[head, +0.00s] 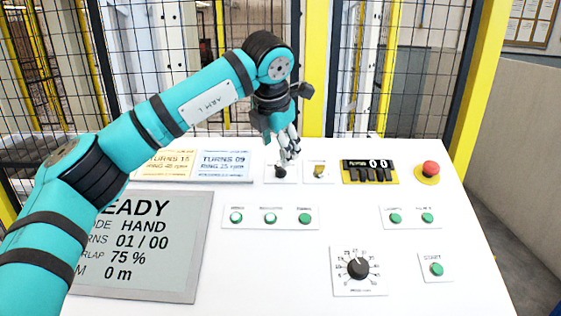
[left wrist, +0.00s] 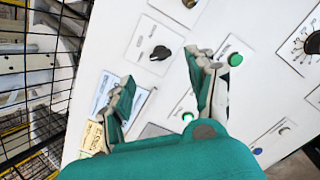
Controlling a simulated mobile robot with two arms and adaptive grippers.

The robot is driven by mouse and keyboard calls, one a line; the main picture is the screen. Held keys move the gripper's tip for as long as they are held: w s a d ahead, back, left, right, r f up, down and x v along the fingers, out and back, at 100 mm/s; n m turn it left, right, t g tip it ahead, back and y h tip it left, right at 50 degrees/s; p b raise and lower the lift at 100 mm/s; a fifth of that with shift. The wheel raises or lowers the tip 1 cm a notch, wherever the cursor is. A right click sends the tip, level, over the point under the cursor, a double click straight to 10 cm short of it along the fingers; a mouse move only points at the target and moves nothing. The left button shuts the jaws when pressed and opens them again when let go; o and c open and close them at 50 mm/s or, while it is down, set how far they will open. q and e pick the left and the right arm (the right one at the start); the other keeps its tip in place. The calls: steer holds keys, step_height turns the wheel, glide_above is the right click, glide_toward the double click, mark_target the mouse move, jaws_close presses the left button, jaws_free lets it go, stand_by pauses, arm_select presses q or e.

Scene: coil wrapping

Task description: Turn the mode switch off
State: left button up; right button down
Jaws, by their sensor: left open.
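A small black rotary switch (head: 281,172) on a white plate, which I take for the mode switch, sits at the back of the white sloped panel. Its label is too small to read. My left gripper (head: 289,152) is open just above this switch and partly covers its plate in the head view. In the left wrist view the black knob (left wrist: 160,53) lies beyond the gap between the two spread fingers (left wrist: 162,72), and nothing is held. The grey display (head: 145,245) reads mode HAND, its left side hidden by my arm. My right gripper is out of view.
Lamps or buttons (head: 270,217), a large dial (head: 358,268) and a green start button (head: 436,269) lie nearer. Mesh fencing (head: 410,80) stands behind.

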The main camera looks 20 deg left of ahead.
mark_target(281, 167)
arm_select(q)
steer(key=p+x, duration=0.2)
steer(key=x, duration=0.5)
steer(key=shift+s, duration=0.1)
steer(key=shift+w+f, duration=0.3)
steer(key=shift+f, duration=0.1)
steer(key=shift+s, duration=0.1)
steer(key=shift+c, duration=0.3)
steer(key=c, duration=1.1)
